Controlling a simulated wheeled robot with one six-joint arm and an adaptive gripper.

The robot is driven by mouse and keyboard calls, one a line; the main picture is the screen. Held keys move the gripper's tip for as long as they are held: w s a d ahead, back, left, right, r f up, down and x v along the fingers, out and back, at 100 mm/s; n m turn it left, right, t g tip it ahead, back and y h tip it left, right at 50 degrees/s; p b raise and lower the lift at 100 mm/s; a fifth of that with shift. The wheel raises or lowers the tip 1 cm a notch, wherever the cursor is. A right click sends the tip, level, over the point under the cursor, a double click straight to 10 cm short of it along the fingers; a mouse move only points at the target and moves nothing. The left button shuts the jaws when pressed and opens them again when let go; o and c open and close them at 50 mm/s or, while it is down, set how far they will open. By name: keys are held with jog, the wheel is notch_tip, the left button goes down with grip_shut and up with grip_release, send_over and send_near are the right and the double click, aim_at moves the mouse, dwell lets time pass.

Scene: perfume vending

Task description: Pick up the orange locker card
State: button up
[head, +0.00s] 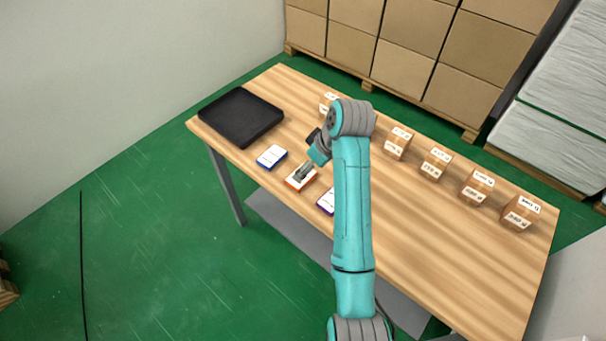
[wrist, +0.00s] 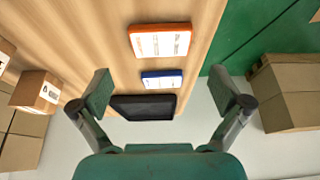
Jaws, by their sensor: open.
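The orange locker card (head: 301,178) lies flat on the wooden table, a white-faced card with an orange edge. It sits between a blue-edged card (head: 271,157) and a purple-edged card (head: 327,201). I cannot tell the exact height of the fingers above the card.
A black tray (head: 241,116) lies at the table's left end. Several small labelled brown boxes (head: 436,163) stand in a row along the back edge of the wooden table (head: 430,240). Stacked cartons (head: 405,45) stand behind it. The table's front right is clear.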

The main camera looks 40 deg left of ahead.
jog(key=shift+x, duration=3.45)
jog(key=shift+s+d, duration=0.1)
jog(key=c, duration=0.9)
